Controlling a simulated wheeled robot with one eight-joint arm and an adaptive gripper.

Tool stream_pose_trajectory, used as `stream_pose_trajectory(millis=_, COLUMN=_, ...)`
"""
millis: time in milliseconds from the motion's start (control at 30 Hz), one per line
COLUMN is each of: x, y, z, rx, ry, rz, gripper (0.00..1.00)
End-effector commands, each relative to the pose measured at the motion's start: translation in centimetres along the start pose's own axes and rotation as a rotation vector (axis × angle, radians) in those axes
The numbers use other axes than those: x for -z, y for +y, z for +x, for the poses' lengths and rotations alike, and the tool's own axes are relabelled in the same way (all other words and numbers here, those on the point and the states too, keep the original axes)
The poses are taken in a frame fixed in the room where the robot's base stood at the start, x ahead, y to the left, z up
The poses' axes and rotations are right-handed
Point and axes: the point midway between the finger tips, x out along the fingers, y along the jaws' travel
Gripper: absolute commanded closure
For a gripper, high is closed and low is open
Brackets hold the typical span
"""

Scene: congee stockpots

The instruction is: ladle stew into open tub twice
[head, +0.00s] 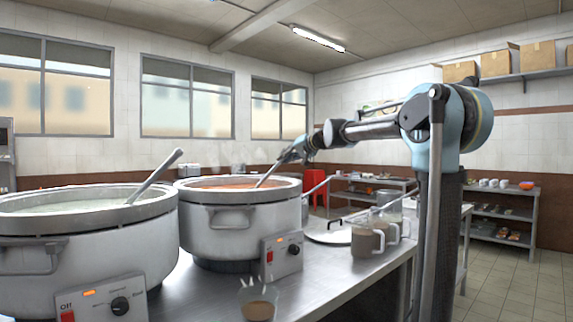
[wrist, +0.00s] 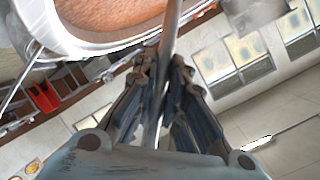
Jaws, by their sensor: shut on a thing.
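The stew pot (head: 215,221) is a large steel stockpot with orange-red stew (head: 228,184); the stew (wrist: 110,18) also fills the top of the wrist view. My gripper (head: 286,157) is above the pot's right side, shut on a ladle's handle (head: 268,171). In the wrist view the handle (wrist: 171,30) runs between the fingers (wrist: 162,65) toward the pot. The ladle's bowl is hidden. A small clear tub (head: 258,304) with brown contents stands at the front edge of the counter; I cannot tell whether it is the task's open tub.
A second stockpot (head: 85,232) with pale congee and its own ladle (head: 155,176) stands at the left. Clear jugs (head: 367,243) with brown contents and a round lid (head: 328,236) are on the right of the steel counter (head: 205,288).

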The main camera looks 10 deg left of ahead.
Motion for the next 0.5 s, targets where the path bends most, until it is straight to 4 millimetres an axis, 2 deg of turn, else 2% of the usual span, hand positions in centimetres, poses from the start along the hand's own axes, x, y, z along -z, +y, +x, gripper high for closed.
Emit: stream_pose_trajectory(millis=500, x=2.6, y=-2.7, z=-1.3, rx=0.0, ry=0.0, rz=0.001, gripper=1.0)
